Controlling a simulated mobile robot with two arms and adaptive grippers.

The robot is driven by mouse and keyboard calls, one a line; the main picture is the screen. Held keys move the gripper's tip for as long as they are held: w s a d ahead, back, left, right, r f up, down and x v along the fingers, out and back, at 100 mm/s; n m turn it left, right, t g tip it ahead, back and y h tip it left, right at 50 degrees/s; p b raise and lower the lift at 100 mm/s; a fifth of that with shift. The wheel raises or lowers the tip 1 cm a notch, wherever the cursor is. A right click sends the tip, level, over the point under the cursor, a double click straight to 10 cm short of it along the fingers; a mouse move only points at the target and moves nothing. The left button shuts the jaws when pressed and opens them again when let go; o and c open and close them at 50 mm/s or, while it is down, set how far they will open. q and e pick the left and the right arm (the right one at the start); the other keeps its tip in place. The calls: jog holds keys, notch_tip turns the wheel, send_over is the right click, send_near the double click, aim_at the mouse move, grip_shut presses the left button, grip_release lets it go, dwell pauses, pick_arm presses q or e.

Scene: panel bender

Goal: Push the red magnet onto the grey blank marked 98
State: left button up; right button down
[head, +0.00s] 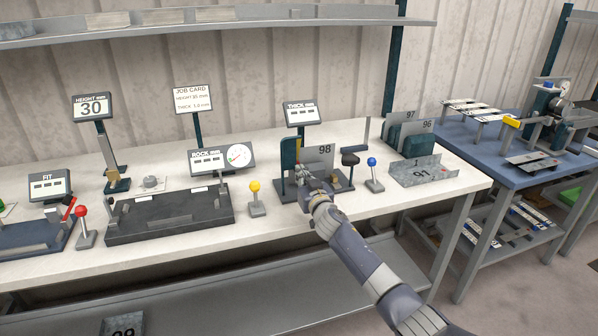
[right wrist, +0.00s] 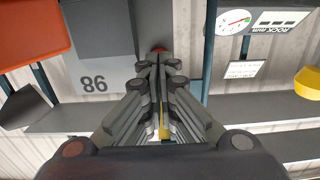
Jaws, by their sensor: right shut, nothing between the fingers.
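The grey blank marked 98 (head: 325,151) stands upright in the thickness station on the bench. In the right wrist view it shows upside down, left of my fingers (right wrist: 93,84). My right gripper (head: 303,172) is shut and empty at the left edge of the blank, in front of the station's dark post. A small red piece, which looks like the red magnet (right wrist: 159,49), shows just past the fingertips in the right wrist view. Most of it is hidden by the fingers, so I cannot tell whether they touch. I cannot make it out in the head view. My left gripper is not in view.
A yellow-knobbed lever (head: 255,197) stands left of my right gripper. Blanks 97 and 96 (head: 427,131) stand in a rack behind. The bench front near the yellow lever is clear.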

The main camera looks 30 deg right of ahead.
jog(key=shift+p+v, duration=1)
jog(key=shift+v, duration=1.4)
jog(key=shift+p+v, duration=0.9)
jog(key=shift+v, duration=1.8)
